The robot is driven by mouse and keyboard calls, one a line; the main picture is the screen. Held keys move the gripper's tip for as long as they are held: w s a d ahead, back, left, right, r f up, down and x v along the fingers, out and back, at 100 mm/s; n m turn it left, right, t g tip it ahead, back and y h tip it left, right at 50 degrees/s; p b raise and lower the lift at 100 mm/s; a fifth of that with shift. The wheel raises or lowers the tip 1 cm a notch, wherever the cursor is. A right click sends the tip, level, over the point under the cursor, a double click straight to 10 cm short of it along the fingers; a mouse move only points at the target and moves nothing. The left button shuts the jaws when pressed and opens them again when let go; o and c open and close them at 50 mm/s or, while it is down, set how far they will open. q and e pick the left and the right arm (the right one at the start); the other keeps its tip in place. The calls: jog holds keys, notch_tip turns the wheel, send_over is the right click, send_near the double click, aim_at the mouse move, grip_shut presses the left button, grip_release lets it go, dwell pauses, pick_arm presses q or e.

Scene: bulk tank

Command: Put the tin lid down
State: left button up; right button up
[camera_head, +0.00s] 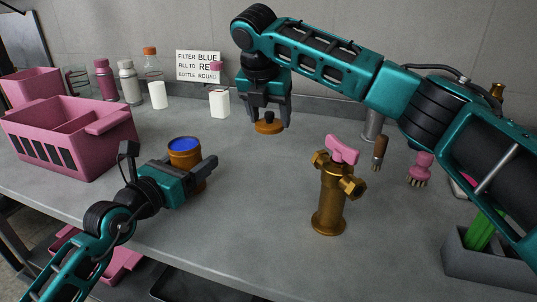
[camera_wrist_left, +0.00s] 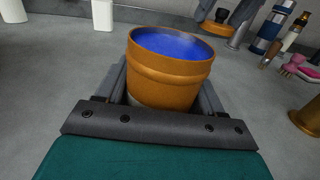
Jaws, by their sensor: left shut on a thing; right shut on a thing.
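The orange-brown tin (camera_head: 186,158) is upright with blue inside and no lid on it. My left gripper (camera_head: 190,164) is shut around its sides; the tin fills the left wrist view (camera_wrist_left: 168,85). The tin lid (camera_head: 268,127) is a flat orange-brown disc with a dark knob. My right gripper (camera_head: 269,117) points down, shut on the lid's knob. The lid is level, at or just above the grey counter behind and right of the tin; I cannot tell whether it touches. It shows partly at the top of the left wrist view (camera_wrist_left: 212,28).
A brass valve post (camera_head: 330,205) with a pink handle stands right of centre. A pink crate (camera_head: 75,140) is at the left; several bottles and a sign (camera_head: 198,66) stand along the back. Brushes (camera_head: 421,168) and a grey bin (camera_head: 485,262) are at the right. The middle counter is clear.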

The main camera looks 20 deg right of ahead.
aim_at(271, 158)
notch_tip(271, 158, down, 9)
jog(key=shift+r, duration=0.2)
jog(key=shift+f, duration=0.1)
jog(key=o, duration=1.1)
jog(key=v, duration=1.2)
jog(key=shift+r, duration=0.2)
pick_arm(q)
jog(key=o, duration=1.2)
pick_arm(e)
jog(key=shift+w, duration=0.1)
